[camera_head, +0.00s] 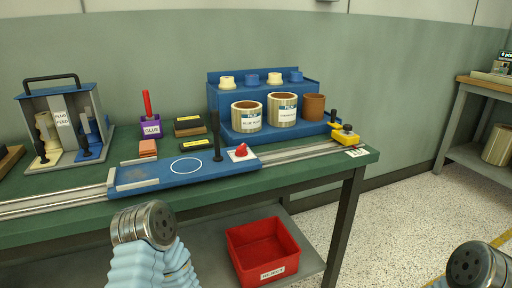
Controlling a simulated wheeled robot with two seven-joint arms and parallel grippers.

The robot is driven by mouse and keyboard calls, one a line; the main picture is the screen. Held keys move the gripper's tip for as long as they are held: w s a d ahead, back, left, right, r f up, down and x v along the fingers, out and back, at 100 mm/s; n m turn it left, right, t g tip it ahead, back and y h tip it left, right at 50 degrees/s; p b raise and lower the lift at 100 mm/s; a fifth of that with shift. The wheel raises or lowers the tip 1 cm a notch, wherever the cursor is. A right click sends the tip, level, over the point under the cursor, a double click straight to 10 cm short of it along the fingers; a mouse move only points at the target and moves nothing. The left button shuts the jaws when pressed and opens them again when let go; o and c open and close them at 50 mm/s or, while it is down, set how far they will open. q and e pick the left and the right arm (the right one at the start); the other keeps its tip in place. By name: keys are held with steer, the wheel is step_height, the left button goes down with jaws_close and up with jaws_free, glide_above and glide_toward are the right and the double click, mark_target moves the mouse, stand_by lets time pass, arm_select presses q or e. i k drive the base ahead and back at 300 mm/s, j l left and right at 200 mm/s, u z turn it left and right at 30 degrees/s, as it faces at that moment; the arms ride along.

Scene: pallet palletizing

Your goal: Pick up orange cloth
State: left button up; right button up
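A small orange-salmon folded block (148,148), which looks like the orange cloth, lies on the green bench top (190,203) just in front of the purple glue holder. It sits behind the blue sliding plate, and nothing is touching it from above. My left arm comes up from the bottom left and ends in view at a round metal joint, in front of the bench and below the cloth. My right arm shows only as a round dark joint at the bottom right corner. No gripper fingers show on either arm.
The purple glue holder (151,129) has a red stick upright. Black-and-yellow blocks (188,125) stand right of it. A blue plate (160,176) on rails crosses the front. A plug feed rack (62,118) stands left, a blue stand with rolls (230,95) right. A red bin (263,250) sits below.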

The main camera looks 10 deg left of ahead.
mark_target(147, 148)
steer(key=u, duration=1.25)
steer(key=l+u, duration=0.3)
steer(key=u, duration=0.15)
steer(key=k+l+u, duration=0.1)
steer(key=l+u, duration=0.15)
steer(key=u, duration=0.25)
steer(key=i+j+u, duration=0.15)
steer(key=j+u, duration=0.15)
steer(key=l+z, duration=0.3)
steer(key=k, duration=0.05)
